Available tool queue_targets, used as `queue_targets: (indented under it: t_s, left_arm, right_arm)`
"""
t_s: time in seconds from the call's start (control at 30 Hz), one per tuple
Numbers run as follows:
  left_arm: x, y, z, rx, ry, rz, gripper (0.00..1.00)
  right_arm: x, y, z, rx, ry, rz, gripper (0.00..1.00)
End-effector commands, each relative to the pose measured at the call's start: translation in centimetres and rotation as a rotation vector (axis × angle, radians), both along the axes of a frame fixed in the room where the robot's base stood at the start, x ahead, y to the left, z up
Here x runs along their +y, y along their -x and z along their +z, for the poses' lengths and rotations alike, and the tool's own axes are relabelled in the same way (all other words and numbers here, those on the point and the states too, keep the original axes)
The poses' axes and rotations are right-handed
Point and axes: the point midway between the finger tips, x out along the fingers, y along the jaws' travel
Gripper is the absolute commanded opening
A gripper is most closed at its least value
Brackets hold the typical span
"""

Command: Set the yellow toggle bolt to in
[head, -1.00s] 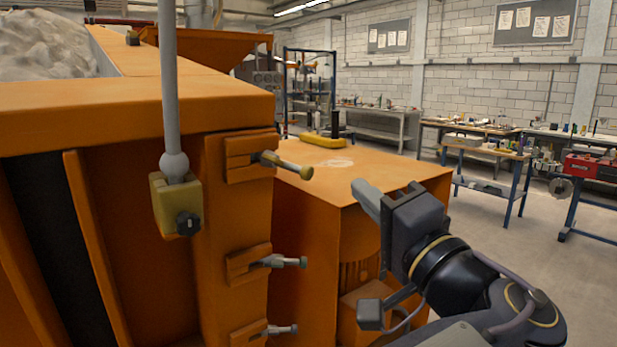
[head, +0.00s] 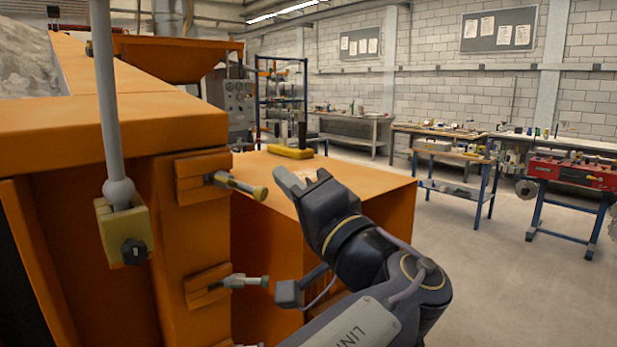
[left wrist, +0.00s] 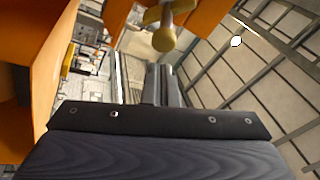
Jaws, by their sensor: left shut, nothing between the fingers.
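The yellow toggle bolt (head: 259,193) is the uppermost of the bolts on the orange frame; its grey rod ends in a dull yellow knob and sticks out to the right. The knob also shows at the top of the left wrist view (left wrist: 164,39), just beyond the fingertips. My left gripper (head: 288,181) is shut and empty, close to the right of the knob in the head view; I cannot tell whether they touch. Its fingers show side by side in the left wrist view (left wrist: 162,84). My right gripper is not in view.
A grey-tipped bolt (head: 247,282) sits below on the same frame. A yellow block with a black knob (head: 128,238) and upright grey rod stands left. An orange box top (head: 345,178) lies behind my gripper. Open floor (head: 500,280) is to the right.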

Motion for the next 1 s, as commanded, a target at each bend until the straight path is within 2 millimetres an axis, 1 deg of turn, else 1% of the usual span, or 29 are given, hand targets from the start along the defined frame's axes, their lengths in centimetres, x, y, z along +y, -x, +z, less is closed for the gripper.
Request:
queue_targets:
  t_s: [0.03,0.2,0.57,0.67,0.83,1.0]
  left_arm:
    - [0.3,0.3,-0.2,0.001,0.000,0.000,0.00]
    - [0.9,0.9,-0.6,0.000,0.001,0.001,0.00]
    - [0.9,0.9,-0.8,0.000,0.001,-0.002,0.00]
    - [1.1,1.2,-1.2,0.004,0.001,-0.032,0.00]
    - [2.1,2.5,-1.9,0.016,-0.010,-0.147,0.00]
    - [3.3,3.8,-1.9,0.030,-0.029,-0.286,0.00]
  right_arm:
    - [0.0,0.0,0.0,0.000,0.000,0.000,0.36]
    - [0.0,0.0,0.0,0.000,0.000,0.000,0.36]
    - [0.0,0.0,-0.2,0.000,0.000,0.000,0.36]
    - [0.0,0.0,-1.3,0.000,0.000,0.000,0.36]
    - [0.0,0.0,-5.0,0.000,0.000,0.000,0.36]
    - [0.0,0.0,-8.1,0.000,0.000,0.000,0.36]
